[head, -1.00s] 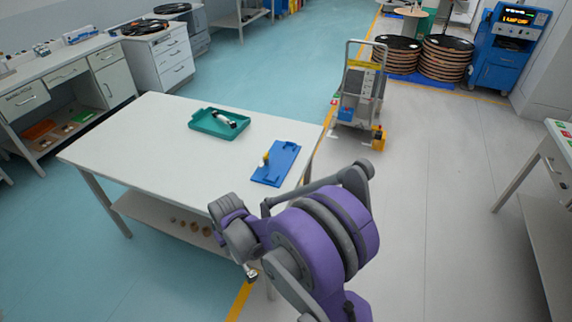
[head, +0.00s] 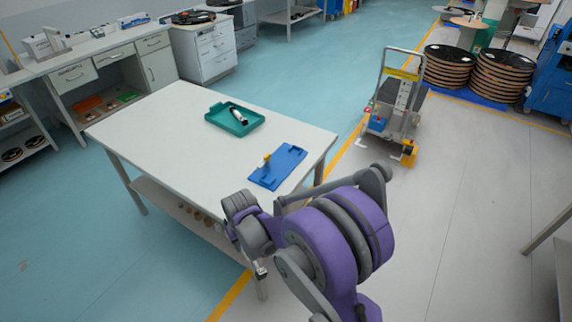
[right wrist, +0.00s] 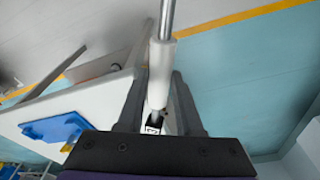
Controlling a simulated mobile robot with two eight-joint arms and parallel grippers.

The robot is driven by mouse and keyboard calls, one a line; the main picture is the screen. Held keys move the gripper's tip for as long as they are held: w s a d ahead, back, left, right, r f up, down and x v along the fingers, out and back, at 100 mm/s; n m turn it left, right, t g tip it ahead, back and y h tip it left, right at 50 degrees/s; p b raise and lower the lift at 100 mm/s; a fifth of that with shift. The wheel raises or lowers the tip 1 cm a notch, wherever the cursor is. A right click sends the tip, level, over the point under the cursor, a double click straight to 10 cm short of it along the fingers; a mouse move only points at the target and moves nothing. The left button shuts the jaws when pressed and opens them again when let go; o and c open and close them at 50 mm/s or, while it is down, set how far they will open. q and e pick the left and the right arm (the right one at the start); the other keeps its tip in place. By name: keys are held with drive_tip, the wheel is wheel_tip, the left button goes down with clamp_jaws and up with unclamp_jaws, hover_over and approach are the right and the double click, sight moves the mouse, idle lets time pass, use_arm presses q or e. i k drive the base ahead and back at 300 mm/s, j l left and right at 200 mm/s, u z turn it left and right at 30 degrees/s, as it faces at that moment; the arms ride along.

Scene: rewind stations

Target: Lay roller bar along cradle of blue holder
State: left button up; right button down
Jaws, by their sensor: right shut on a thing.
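The roller bar (right wrist: 160,75), a silver rod with a white sleeve, is between the fingers of my right gripper (right wrist: 158,108) in the right wrist view. The gripper is shut on it, and the bar points away from the palm. The blue holder (head: 280,167) lies flat on the white table near its right edge, with a small yellow part at its left side. It also shows in the right wrist view (right wrist: 57,129), to the left of the gripper and apart from the bar. In the head view my right arm largely hides its gripper. My left gripper is not in view.
A teal tray (head: 219,122) with a black-and-white item stands behind the holder on the white table (head: 165,135). A grey cart (head: 398,95) stands on the floor beyond the table's right end. Open floor lies right of my arm.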

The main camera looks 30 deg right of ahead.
sight(282, 166)
drive_tip(key=k+l+u, duration=0.1)
drive_tip(key=l, duration=0.35)
drive_tip(key=k+l+u, duration=0.15)
drive_tip(key=l, duration=0.3)
drive_tip(key=l+u, duration=0.25)
drive_tip(key=l, duration=0.65)
drive_tip(key=l+u, duration=0.5)
drive_tip(key=l, duration=1.3)
